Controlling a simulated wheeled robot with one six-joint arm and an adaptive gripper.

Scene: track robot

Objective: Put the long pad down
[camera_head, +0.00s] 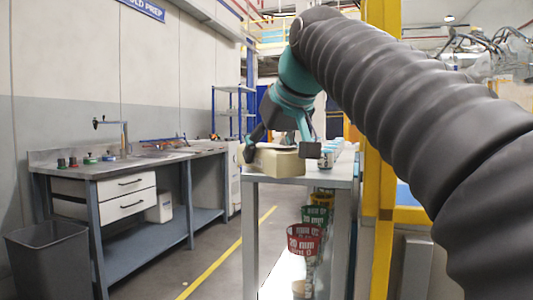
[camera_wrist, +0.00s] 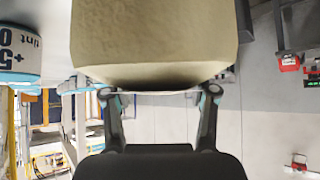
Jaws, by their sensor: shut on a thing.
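The long pad is a beige block (camera_head: 276,163) at the near end of a narrow grey shelf top (camera_head: 342,183). In the wrist view the pad (camera_wrist: 152,40) fills the top middle, between the fingers of my gripper (camera_wrist: 160,94). I cannot tell whether the pad's underside touches the shelf top. The pad hides part of the surface below it.
A labelled white can (camera_head: 326,159) stands close right of the pad; the wrist view shows it too (camera_wrist: 18,55). A workbench (camera_head: 120,165) is left, a yellow post (camera_head: 378,130) right.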

